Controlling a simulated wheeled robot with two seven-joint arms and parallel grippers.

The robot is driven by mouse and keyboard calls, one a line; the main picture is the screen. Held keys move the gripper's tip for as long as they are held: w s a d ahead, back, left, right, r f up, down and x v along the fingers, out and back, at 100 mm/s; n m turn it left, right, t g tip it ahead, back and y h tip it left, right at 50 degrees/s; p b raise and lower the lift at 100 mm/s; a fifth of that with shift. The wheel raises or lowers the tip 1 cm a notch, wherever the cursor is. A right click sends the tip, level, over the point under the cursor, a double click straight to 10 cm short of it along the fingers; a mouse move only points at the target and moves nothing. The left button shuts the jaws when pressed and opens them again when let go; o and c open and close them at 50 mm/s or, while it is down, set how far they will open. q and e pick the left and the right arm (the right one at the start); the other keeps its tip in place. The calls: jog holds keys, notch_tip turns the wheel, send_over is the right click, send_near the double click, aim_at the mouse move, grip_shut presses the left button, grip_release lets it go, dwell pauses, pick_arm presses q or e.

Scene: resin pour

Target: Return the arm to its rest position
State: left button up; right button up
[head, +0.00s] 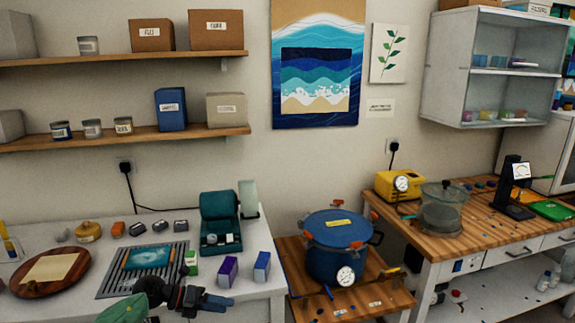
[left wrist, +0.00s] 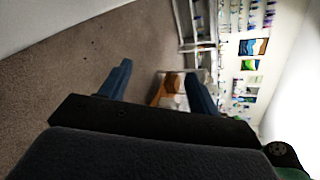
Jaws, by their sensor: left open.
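My left arm comes in at the bottom left of the head view, with a green link and a dark wrist. My left gripper (head: 218,301) is at the front of the white table, pointing right, in front of the purple box (head: 228,271). In the left wrist view the two blue-grey fingers (left wrist: 158,72) stand wide apart with nothing between them. That view looks over carpeted floor towards distant shelves and wall pictures. My right gripper is in neither view.
The white table (head: 262,288) holds a slatted rack (head: 113,288), a round wooden board (head: 78,278), a green case (head: 219,240) and a blue box (head: 262,266). A blue pressure pot (head: 335,260) stands on a low wooden stand to the right. A wooden workbench (head: 470,238) is further right.

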pick_arm(q)
notch_tip(320, 180, down, 7)
jog(key=d+n+t, duration=0.2)
jog(key=n+t, duration=0.9)
jog(key=n, duration=0.3)
jog(key=s+a+f+n+y, duration=0.25)
jog(key=f+n+y, duration=0.2)
jog(key=f, duration=0.25)
jog(key=s+a+f+n+y, duration=0.1)
jog(key=s+f+n+y, duration=0.2)
jog(key=f+n, duration=0.35)
jog(key=s+a+f+n+y, duration=0.25)
jog(key=f+n+y, duration=0.2)
jog(key=f, duration=0.35)
jog(key=s+f+n+g+y, duration=0.2)
jog(key=s+f+n+g, duration=0.3)
jog(key=s+f, duration=0.85)
jog(key=s+d+f+n+g, duration=0.1)
jog(key=s+d+f+g, duration=0.1)
jog(key=s, duration=0.5)
jog(key=s+d+f+n+g+h, duration=0.1)
jog(key=s+f+g, duration=0.2)
jog(key=s, duration=0.3)
jog(key=s+d+f+n+g, duration=0.1)
jog(key=s+d+f+g, duration=0.1)
jog(key=s, duration=0.5)
jog(key=shift+s+d+f+h, duration=0.3)
jog(key=shift+f, duration=0.1)
